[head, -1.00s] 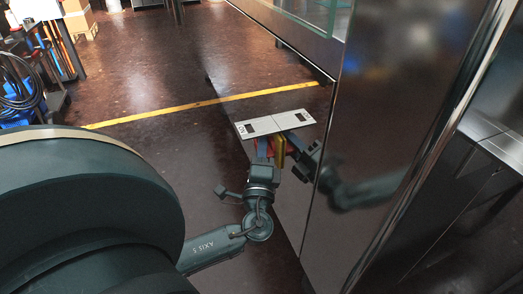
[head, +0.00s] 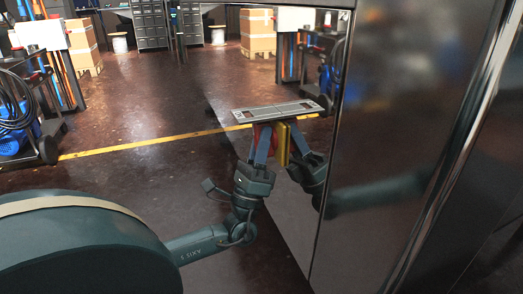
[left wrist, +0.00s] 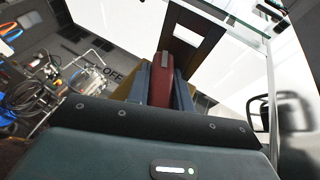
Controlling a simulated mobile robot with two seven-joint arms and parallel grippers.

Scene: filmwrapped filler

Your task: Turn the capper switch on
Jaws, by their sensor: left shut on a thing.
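The capper switch has a red handle (left wrist: 162,82) under a flat grey plate (head: 255,114) on the side of a tall dark glossy cabinet. A yellow part (head: 283,146) stands beside the handle. My left gripper (head: 261,146) points up beneath the plate. In the left wrist view its blue fingers (left wrist: 163,88) are shut on the red handle, one on each side. The word OFF shows on the plate to the left of the handle in that view. The handle's exact angle is hard to tell. My right gripper is in neither view.
The glossy cabinet (head: 400,120) fills the right side and mirrors my left arm and the plate. Open dark floor (head: 140,185) with a yellow line lies to the left. Carts, a blue machine (head: 12,138) and cardboard boxes (head: 258,32) stand farther back.

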